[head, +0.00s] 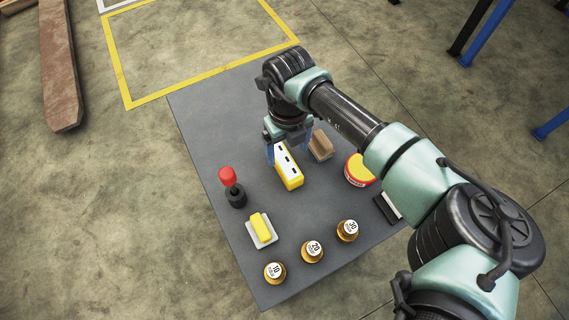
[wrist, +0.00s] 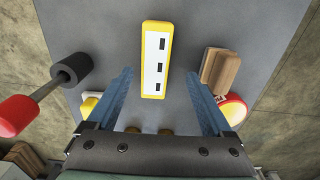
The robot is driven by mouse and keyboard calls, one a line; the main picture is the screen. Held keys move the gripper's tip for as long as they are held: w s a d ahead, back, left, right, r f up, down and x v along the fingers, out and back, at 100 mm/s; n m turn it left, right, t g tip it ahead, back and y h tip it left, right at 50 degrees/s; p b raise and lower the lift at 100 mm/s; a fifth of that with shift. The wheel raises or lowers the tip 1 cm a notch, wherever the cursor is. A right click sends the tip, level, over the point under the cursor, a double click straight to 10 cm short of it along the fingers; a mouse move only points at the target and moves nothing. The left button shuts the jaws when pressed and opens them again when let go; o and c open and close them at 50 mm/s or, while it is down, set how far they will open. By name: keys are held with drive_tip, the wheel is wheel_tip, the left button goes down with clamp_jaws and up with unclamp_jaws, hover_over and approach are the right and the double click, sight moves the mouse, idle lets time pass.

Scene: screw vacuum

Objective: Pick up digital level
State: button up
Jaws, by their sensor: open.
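The digital level appears to be the yellow block with a white face and three dark windows (head: 289,168). It stands on the grey table top, below and partly behind my gripper (head: 288,148) in the head view. In the wrist view the level (wrist: 155,60) lies upright in the picture, between the lines of my two blue fingers (wrist: 158,75). My gripper is open and empty, with a visible gap on each side of the level. I cannot tell how far above it the fingertips are.
A brown wooden block (head: 321,146) and a red-yellow tin (head: 358,171) stand to the right. A red-handled black tool (head: 231,185) and a yellow block on a white plate (head: 262,229) are left. Brass weights (head: 312,251) line the near side. The table's (head: 205,115) far left is clear.

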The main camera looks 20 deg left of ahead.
sight(285, 161)
drive_tip(key=f+b, duration=0.1)
drive_tip(key=f, duration=0.2)
drive_tip(key=f+b, duration=0.1)
drive_tip(key=f, duration=0.1)
drive_tip(key=shift+s+a+b, duration=0.25)
drive_tip(key=shift+b, duration=0.1)
clamp_jaws()
